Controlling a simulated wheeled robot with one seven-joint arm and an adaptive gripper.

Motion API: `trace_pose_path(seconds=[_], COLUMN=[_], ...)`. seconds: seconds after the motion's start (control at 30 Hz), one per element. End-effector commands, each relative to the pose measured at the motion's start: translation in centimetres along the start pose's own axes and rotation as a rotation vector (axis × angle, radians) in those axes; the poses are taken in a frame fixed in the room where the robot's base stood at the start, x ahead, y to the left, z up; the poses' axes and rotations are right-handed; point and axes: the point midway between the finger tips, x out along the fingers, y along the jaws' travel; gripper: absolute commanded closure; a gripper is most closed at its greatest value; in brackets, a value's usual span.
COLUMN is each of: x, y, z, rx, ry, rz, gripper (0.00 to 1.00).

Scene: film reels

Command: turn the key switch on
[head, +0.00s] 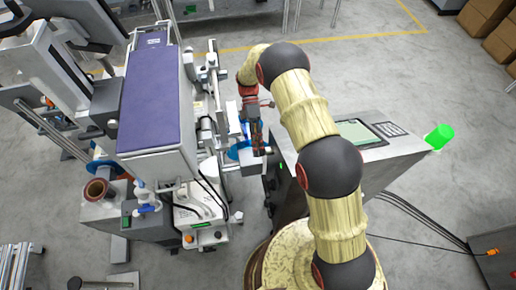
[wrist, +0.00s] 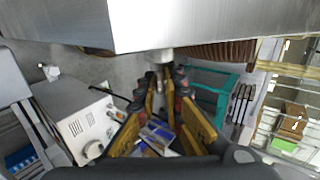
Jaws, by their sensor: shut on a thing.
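The key switch (wrist: 160,56) shows in the wrist view as a small round metal fitting at the edge of a grey metal housing (wrist: 205,22). My gripper (wrist: 162,76), with its yellow and black fingers, points straight at it. The fingertips are close together and shut on the key, which they largely hide. I cannot tell which way the key is turned. In the head view my gripper (head: 254,150) hangs between the machine with the dark blue top (head: 150,95) and the grey console (head: 385,165). The switch cannot be made out there.
The console carries a screen (head: 358,132) and a bright green cylinder (head: 438,137) at its right corner. A white control box (head: 203,210) stands below the machine. In the wrist view a pale box with a knob (wrist: 80,120) is at left. Cables cross the floor at right.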

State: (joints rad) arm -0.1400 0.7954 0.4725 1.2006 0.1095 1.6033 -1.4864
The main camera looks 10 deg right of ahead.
Motion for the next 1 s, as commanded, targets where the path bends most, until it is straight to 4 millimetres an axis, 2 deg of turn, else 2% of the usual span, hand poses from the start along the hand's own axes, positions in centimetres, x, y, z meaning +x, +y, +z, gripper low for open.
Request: trace_pose_path(seconds=[0.33,0.83,0.87,1.0], x=[-0.07,-0.12,-0.12,-0.09], y=[0.34,0.25,0.25,0.24], z=[0.00,0.00,0.00,0.01], rx=[0.000,0.000,0.000,0.000], ry=[0.001,0.000,0.000,0.000], rz=[-0.109,-0.124,-0.124,-0.125], gripper=[1.00,1.00,0.90,0.82])
